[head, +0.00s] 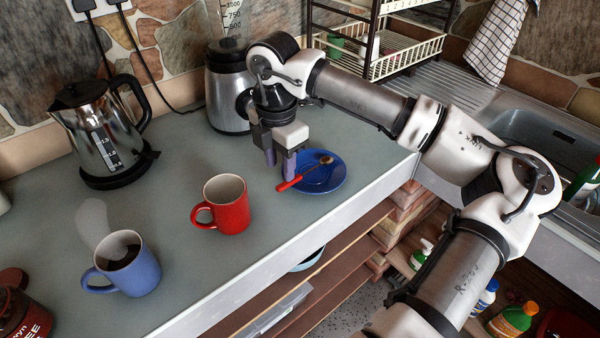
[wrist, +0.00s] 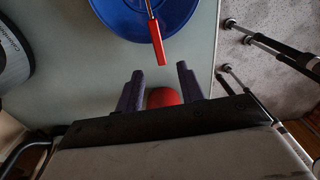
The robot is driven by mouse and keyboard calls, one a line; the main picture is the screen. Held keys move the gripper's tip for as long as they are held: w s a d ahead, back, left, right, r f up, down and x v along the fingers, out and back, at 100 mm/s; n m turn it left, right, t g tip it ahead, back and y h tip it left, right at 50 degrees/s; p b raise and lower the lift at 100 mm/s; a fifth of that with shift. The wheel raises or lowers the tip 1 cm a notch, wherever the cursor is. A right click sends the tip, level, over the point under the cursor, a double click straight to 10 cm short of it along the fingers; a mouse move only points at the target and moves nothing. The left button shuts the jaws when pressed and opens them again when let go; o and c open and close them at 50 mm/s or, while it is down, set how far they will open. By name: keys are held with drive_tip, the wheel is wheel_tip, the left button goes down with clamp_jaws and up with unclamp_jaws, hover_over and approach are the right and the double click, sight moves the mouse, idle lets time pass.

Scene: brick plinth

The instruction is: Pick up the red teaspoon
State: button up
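The red teaspoon (head: 302,177) lies on a blue saucer (head: 322,184). Its red handle reaches over the saucer's rim and its metal bowl rests on the saucer. My gripper (head: 278,166) hangs pointing down, beside the saucer on its left in the head view. In the wrist view the teaspoon's handle (wrist: 157,42) points towards my gripper (wrist: 160,82), and the saucer (wrist: 125,8) is cut by the top edge. The two fingers stand apart with no teaspoon between them. The handle end lies a little ahead of the fingertips.
A red mug (head: 232,212) stands on the counter left of the saucer, and a blue mug (head: 130,272) stands further left. A kettle (head: 98,128), a blender (head: 226,90) and a dish rack (head: 400,55) stand behind. The counter's front edge runs close to the saucer.

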sight(281, 185)
drive_tip(key=shift+f+p, duration=1.1)
drive_tip(key=shift+f, duration=1.65)
clamp_jaws()
